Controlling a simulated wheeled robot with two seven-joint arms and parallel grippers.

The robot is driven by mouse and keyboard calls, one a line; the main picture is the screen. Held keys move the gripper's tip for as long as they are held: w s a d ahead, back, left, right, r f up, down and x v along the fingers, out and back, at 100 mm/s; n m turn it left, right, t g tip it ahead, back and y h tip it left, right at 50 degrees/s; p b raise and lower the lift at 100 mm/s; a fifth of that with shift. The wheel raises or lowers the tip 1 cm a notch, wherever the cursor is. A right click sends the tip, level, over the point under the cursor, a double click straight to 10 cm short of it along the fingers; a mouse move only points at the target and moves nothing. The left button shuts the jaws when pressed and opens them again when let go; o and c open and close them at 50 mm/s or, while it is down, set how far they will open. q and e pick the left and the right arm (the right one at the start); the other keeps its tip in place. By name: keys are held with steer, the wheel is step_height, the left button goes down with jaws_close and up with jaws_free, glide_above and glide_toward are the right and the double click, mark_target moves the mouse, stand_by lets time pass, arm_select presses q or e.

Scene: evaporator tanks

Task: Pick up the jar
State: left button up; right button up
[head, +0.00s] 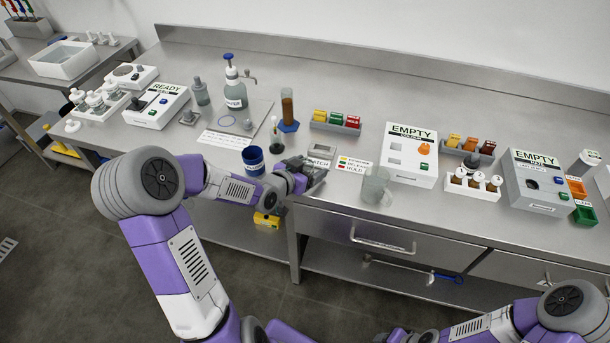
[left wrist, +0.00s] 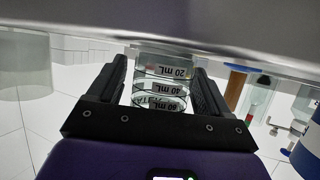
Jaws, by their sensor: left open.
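A clear glass jar (left wrist: 160,92) with mL marks shows in the left wrist view, between the two fingers of my left gripper (left wrist: 160,85). The marks read upside down there. The fingers stand on either side of the jar, apart, and I cannot tell whether either touches it.
A blue cup (head: 252,160) stands just left of my left gripper, with a brown-filled cylinder (head: 287,108) behind. A glass beaker (head: 375,186) stands to the right near the front edge. A white EMPTY box (head: 410,160) is beyond it.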

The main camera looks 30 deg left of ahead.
arm_select(q)
steer(key=shift+w, duration=0.2)
steer(key=c, duration=1.2)
